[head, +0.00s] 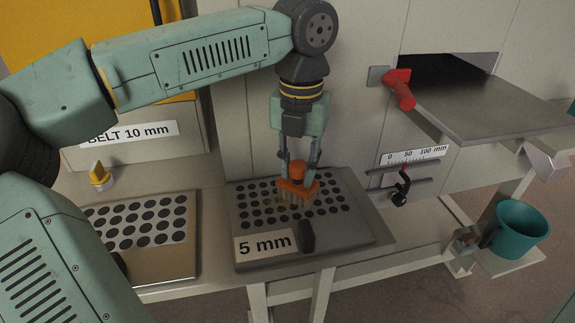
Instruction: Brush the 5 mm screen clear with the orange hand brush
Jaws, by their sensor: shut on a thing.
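The 5 mm screen (335,207) is a grey plate with rows of dark holes, lying on the bench at the centre, with a "5 mm" label (265,244) at its front. My gripper (299,172) is shut on the orange hand brush (297,187) and points down over the screen. The brush's pale bristles (293,198) face down at the middle of the hole pattern. I cannot tell whether they press on the plate. The brush and gripper hide some holes. No clear debris shows on the screen at this size.
A dark upright knob (307,236) stands at the screen's front edge. A red handle (399,88), grey chute (485,105), scale with black clamp (401,188) and teal bucket (520,230) are at right.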

